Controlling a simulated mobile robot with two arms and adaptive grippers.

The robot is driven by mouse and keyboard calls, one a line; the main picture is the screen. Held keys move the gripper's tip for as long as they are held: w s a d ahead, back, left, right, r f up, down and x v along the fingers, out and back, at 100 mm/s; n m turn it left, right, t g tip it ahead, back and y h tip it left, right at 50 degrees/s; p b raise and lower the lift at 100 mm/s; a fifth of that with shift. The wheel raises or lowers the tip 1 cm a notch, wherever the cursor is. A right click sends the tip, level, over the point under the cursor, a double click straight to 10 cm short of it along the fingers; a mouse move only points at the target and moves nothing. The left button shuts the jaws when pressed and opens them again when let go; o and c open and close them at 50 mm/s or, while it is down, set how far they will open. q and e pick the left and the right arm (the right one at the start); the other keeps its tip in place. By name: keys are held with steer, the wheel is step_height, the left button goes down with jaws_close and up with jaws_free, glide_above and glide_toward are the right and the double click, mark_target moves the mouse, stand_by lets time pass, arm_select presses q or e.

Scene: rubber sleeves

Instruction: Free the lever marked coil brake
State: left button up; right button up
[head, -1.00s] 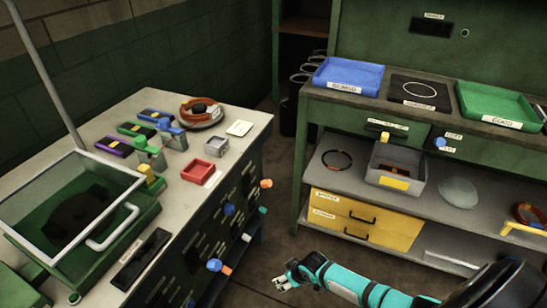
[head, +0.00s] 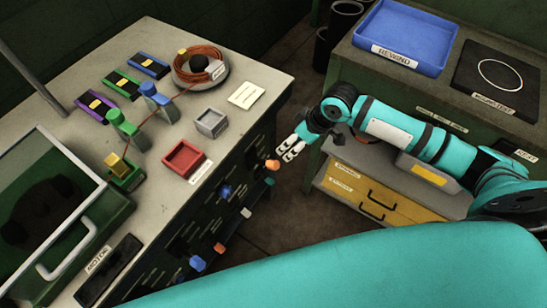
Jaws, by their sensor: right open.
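No label reading coil brake can be made out, so I cannot tell which lever it is. On the bench top (head: 222,90), upright parts with a green cap (head: 114,117), a blue cap (head: 149,89) and a yellow cap (head: 118,161) stand in a row. Colored-tipped levers stick out of the bench's dark front: an orange tip (head: 272,165), a blue tip (head: 225,191), a white tip (head: 245,212) and a lower blue tip (head: 197,263). My right gripper (head: 291,149) is open and empty, just above and right of the orange tip, apart from it. My left gripper is out of view.
A red tray (head: 184,160), a grey box (head: 211,123) and a coil of orange wire (head: 202,64) sit on the bench. A glass-lidded case (head: 97,228) is at left. A green bench with a blue tray (head: 405,35) and yellow drawers (head: 360,192) stands right, across a floor gap.

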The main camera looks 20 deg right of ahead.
mark_target(274, 161)
steer(key=x, duration=1.5)
steer(key=shift+w+a+f, duration=0.15)
steer(key=shift+f, duration=0.15)
jaws_close()
